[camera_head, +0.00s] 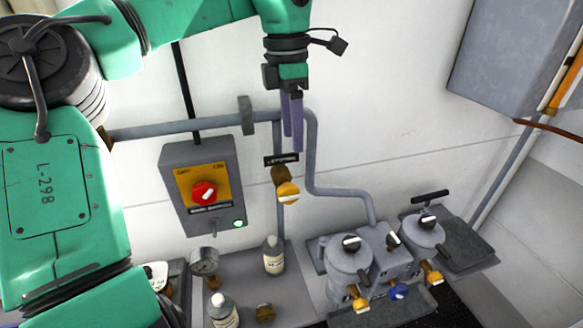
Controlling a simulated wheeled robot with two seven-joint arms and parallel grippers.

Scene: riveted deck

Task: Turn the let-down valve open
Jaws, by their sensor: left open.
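The let-down valve (288,192) is a brass body with a rounded yellow-orange knob, on a vertical grey pipe against the white wall. A small dark label with light lettering sits just above it. My left gripper (293,136) hangs down from the top, its purple fingers open and empty. In the picture its fingertips are just above the label and the valve, not on the knob. How far they stand out from the wall I cannot tell. My right gripper is not in view.
A grey switch box (179,157) with a red knob hangs left of the valve. A grey pipe (319,150) curves down on its right. A bottle (273,255) and a pressure gauge (205,261) stand below. Grey vessels with orange-handled taps (347,262) are lower right.

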